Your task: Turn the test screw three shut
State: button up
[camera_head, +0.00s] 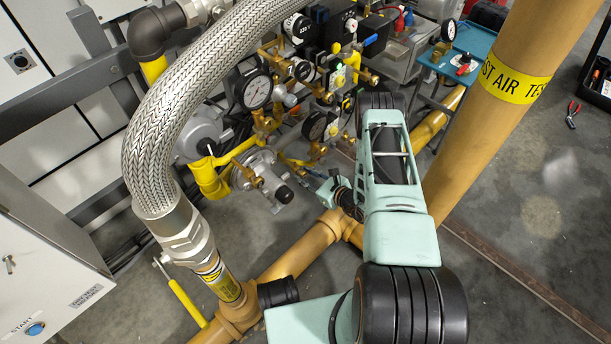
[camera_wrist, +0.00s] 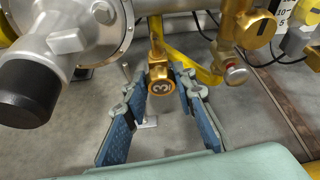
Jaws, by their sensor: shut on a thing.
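Test screw three (camera_wrist: 160,80) is a brass fitting with a "3" on its round face, at the middle of the wrist view. It hangs on a brass stem below the pipework. My gripper (camera_wrist: 157,88) has its two blue-padded fingers on either side of this screw, shut on it at the fingertips. In the head view my gripper (camera_head: 318,180) reaches in low at the valve assembly from the right. The screw cannot be made out clearly there.
A grey regulator (camera_wrist: 85,35) with a black cap stands close left of the screw. Another brass fitting (camera_wrist: 245,30) is close right. In the head view, pressure gauges (camera_head: 257,92), a braided hose (camera_head: 165,120) and a yellow post (camera_head: 505,90) surround the arm.

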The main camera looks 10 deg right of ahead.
jog(key=m+g+y, duration=0.1)
jog(key=m, duration=0.1)
jog(key=shift+w+d+m+y, duration=0.1)
jog(key=shift+d+m+y, duration=0.05)
jog(key=shift+m+y, duration=0.25)
jog(key=o, duration=1.2)
jog(key=shift+c, duration=0.2)
notch_tip(320, 180, up, 10)
